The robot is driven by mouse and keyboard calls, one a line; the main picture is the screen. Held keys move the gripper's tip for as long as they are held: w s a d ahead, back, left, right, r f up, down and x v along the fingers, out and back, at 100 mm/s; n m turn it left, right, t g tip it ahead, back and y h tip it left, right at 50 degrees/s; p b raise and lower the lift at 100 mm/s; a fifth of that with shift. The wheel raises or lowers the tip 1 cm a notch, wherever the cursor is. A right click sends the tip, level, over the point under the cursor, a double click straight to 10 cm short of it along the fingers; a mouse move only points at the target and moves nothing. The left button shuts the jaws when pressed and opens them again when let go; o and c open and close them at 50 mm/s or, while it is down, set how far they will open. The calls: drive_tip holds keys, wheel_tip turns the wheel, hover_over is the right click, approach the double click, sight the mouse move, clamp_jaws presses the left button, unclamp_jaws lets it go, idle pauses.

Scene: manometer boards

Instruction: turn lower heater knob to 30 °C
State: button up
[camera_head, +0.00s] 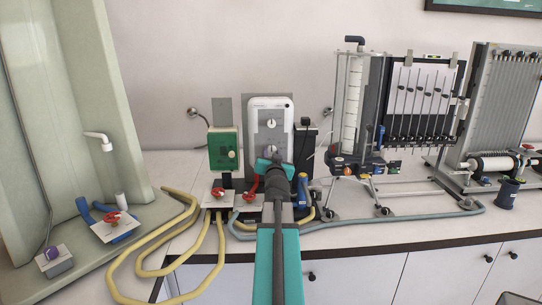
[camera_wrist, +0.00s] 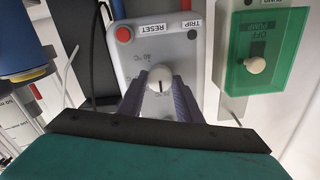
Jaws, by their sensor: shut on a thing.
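The heater unit (camera_head: 284,106) is a pale upright panel on the bench with an upper knob (camera_head: 271,123) in plain view. My gripper (camera_head: 271,160) reaches its lower front and hides part of it. In the wrist view, which looks upside down, my gripper's two dark fingers (camera_wrist: 159,88) stand on either side of the white lower heater knob (camera_wrist: 160,76) and are shut on it. The knob shows a short dark pointer line. A "40 °C" mark is faintly readable beside it; other scale marks are partly hidden by the fingers.
In the wrist view a red button (camera_wrist: 123,34) sits near the RESET and TRIP labels. A green pump switch box (camera_head: 223,150) stands left of the heater. A glass column (camera_head: 352,100) stands to the right.

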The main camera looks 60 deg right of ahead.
drive_tip(key=shift+d+r, duration=0.1)
drive_tip(key=shift+r, duration=0.05)
drive_tip(key=m+p, duration=0.1)
drive_tip(key=m, duration=0.4)
drive_tip(key=shift+d+r+p, duration=0.1)
drive_tip(key=shift+r+p, duration=0.05)
drive_tip(key=shift+p, duration=0.2)
drive_tip(key=shift+m+p, duration=0.7)
drive_tip(key=shift+m, duration=1.7)
drive_tip(key=o, duration=1)
drive_tip(key=shift+d+f, duration=0.1)
drive_tip(key=shift+f, duration=0.1)
drive_tip(key=shift+o, duration=0.2)
drive_tip(key=shift+a, duration=0.2)
